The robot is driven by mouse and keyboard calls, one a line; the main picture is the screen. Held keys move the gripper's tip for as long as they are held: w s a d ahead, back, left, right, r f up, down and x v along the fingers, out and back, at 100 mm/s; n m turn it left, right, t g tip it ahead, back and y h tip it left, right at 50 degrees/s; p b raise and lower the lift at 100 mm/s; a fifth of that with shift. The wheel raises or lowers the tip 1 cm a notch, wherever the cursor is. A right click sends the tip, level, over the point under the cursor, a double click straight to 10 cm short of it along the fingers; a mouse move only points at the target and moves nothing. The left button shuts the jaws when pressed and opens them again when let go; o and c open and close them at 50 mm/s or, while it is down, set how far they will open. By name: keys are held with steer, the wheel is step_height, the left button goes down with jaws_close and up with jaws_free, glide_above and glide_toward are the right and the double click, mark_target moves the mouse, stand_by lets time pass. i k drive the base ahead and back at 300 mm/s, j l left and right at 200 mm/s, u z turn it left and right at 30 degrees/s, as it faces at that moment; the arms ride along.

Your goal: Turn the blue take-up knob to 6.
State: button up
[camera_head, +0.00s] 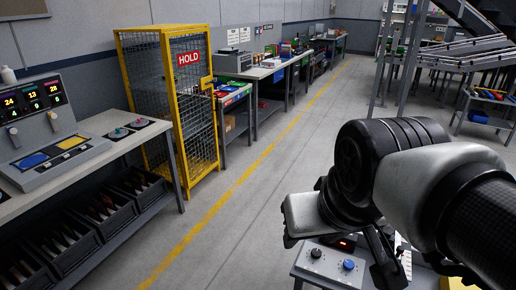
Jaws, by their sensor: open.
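A blue knob (348,264) sits on a light panel (331,270) at the bottom of the view. Its scale and pointer are too small to read. My gripper (387,268) is open, over the panel area just right of the blue knob, apart from it in the picture. Its dark fingers run down close to the frame's lower edge, and my wrist hides part of the bench behind.
A black knob (316,253) is left of the blue one, and a small red display (343,243) is behind. Another black knob (401,250) shows right of my fingers. A yellow cage (166,100) stands left of the open grey floor (262,190).

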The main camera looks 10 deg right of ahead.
mark_target(348, 264)
steer(key=z, duration=0.95)
steer(key=j+z, duration=0.15)
steer(key=j, duration=0.15)
steer(key=i+l+u, duration=0.1)
steer(key=i+u, duration=0.4)
steer(key=k, duration=0.1)
